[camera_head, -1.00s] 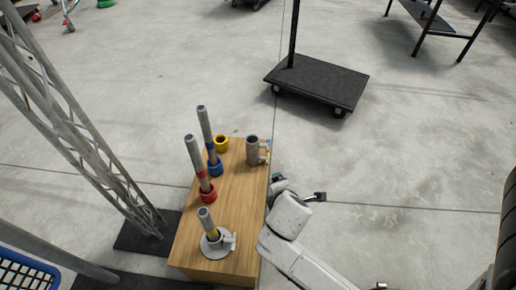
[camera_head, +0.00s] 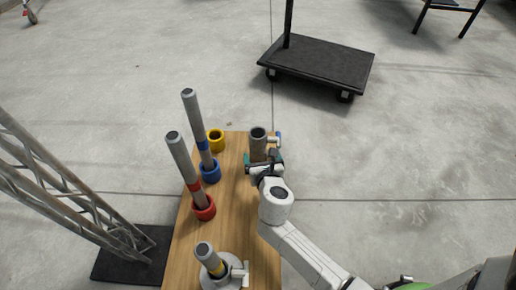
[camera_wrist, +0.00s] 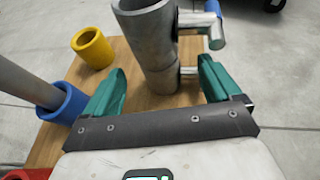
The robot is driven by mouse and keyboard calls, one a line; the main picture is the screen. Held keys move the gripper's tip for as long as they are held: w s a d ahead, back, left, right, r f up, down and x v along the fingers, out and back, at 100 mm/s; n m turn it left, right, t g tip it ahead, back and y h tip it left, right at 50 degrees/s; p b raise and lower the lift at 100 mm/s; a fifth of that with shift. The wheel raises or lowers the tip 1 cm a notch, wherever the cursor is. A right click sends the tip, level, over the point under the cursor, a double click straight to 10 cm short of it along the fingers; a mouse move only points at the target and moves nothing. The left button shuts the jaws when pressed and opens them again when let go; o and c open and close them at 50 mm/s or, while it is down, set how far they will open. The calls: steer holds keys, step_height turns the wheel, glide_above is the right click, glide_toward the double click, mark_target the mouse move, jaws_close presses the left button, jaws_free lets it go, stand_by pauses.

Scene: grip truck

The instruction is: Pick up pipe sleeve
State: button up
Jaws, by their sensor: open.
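The pipe sleeve, a grey metal tube (camera_head: 258,146) with a side handle, stands upright at the far right of the wooden table (camera_head: 236,210). In the wrist view the sleeve (camera_wrist: 148,42) shows its open top and two side stubs on its right. My gripper (camera_head: 262,161) is open at the near side of the sleeve. In the wrist view its teal fingers (camera_wrist: 161,80) point toward the sleeve, one on the left and one on the right, with a visible gap on the left. I cannot tell whether the right finger touches the lower stub.
A yellow ring (camera_head: 216,140), a blue ring (camera_head: 210,172) and a red ring (camera_head: 204,207) stand left of the sleeve; tall pipes rise from the blue and red ones. A shorter pipe on a round base (camera_head: 220,270) stands near. A black cart (camera_head: 318,63) is beyond.

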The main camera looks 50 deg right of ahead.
mark_target(259, 155)
steer(key=shift+x, duration=0.85)
steer(key=w+d+f+b, duration=0.2)
steer(key=w+b, duration=0.1)
steer(key=shift+d+f, duration=0.1)
steer(key=shift+f, duration=0.3)
steer(key=shift+w+d+b, duration=0.3)
steer(key=shift+w+b, duration=0.05)
steer(key=shift+b, duration=0.05)
steer(key=shift+c, duration=0.4)
steer(key=c, duration=1.5)
steer(key=shift+o, duration=0.2)
steer(key=shift+r, duration=0.1)
